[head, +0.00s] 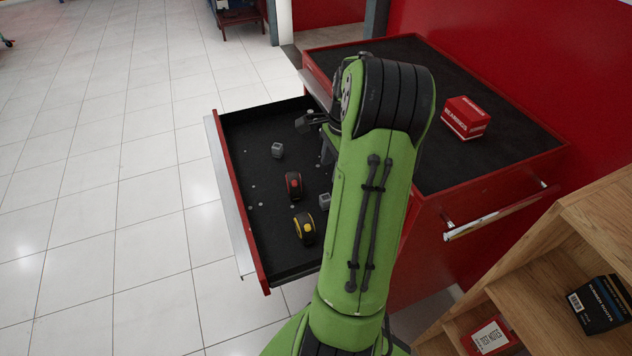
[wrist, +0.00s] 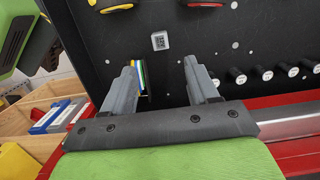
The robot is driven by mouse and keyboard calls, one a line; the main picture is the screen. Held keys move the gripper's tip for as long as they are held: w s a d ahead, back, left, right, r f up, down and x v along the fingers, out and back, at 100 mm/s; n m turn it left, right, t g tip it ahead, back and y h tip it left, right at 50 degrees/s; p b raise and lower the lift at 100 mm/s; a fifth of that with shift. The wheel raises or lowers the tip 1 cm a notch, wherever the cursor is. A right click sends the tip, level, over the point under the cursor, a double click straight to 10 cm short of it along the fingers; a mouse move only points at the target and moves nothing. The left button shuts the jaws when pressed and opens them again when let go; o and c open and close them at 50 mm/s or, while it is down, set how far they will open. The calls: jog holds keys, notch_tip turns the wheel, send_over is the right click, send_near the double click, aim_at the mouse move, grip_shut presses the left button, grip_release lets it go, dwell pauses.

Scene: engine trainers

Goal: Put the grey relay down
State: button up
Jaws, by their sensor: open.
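My gripper (wrist: 161,65) is open over the drawer in the wrist view, its two grey fingers apart with no relay between them. In the head view my arm hides most of it. A small grey relay (head: 277,149) lies on the dark floor of the open drawer (head: 240,213), toward the far part. A second small grey block (head: 325,201) lies beside my arm, near the tape measures. In the wrist view a grey relay (wrist: 160,40) with a square code on its face lies just beyond the fingertips, apart from them. It appears to be the block beside my arm.
A red-and-black tape measure (head: 293,185) and a yellow-and-black one (head: 304,228) lie in the drawer. Several white-topped black cylinders (wrist: 263,74) stand to the right in the wrist view. A red box (head: 465,117) sits on the cabinet. A wooden shelf (head: 565,245) stands at right.

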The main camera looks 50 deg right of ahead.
jog(key=w+a+r+n+h, duration=0.1)
jog(key=a+r+n, duration=0.3)
jog(key=a, duration=0.3)
jog(key=a+r+n+t+h, duration=0.1)
jog(key=a+r+n, duration=0.35)
jog(key=a, duration=0.25)
jog(key=w+a+r+n+h, duration=0.1)
jog(key=a+r+n, duration=0.25)
jog(key=a, duration=0.35)
jog(key=s+a+n+t+y, duration=0.1)
jog(key=s+a+n+t, duration=0.2)
jog(key=s+a+n, duration=0.6)
jog(key=a+n, duration=0.2)
jog(key=n, duration=0.1)
jog(key=shift+s+a+t, duration=0.2)
jog(key=shift+a+t, duration=0.1)
jog(key=shift+r, duration=0.1)
